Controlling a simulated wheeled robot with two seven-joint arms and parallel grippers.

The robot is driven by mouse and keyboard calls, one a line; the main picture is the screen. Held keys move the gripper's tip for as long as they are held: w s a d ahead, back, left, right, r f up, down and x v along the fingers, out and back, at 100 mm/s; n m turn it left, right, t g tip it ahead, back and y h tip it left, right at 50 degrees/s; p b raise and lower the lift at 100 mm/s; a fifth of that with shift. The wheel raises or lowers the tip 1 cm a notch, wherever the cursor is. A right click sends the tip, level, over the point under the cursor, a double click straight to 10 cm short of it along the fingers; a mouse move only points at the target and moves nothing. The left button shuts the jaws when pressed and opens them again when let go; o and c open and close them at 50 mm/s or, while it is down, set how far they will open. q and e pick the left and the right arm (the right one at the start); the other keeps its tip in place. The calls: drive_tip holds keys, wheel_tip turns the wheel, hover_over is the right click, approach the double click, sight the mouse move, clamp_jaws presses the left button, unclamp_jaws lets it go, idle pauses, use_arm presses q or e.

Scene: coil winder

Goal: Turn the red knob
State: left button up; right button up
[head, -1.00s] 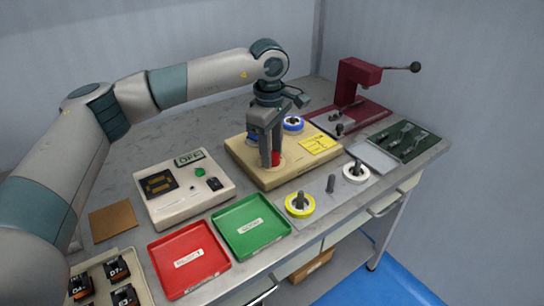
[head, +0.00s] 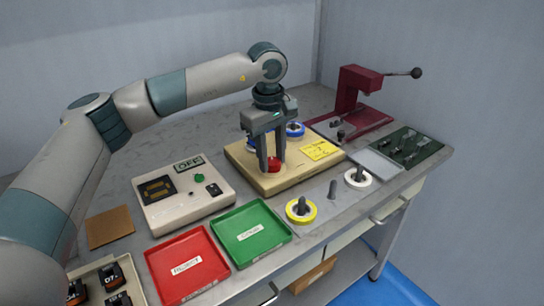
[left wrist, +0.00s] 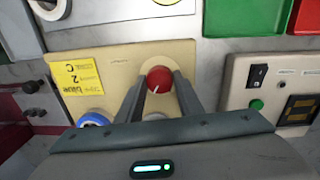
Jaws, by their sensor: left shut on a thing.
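The red knob (head: 274,164) sits on the tan board (head: 240,159) in the middle of the table. In the left wrist view the knob (left wrist: 159,79) is round, with a white line running toward its lower left edge. My left gripper (head: 272,167) points down from above, its two fingers on either side of the knob, shut on it. In the left wrist view the fingers reach up to the knob's sides. My right gripper is in neither view.
A control box (head: 183,206) stands to the left, green (head: 250,235) and red (head: 187,265) trays in front. A dark red press (head: 352,92) stands behind right.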

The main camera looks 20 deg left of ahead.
use_arm(q)
drive_tip(key=o, duration=1.1)
drive_tip(key=shift+c, duration=0.2)
drive_tip(key=shift+r, duration=0.1)
wheel_tip(320, 180, up, 17)
drive_tip(key=shift+s+a+r, duration=0.15)
drive_tip(key=shift+s+a, duration=0.2)
drive_tip(key=shift+s, duration=0.05)
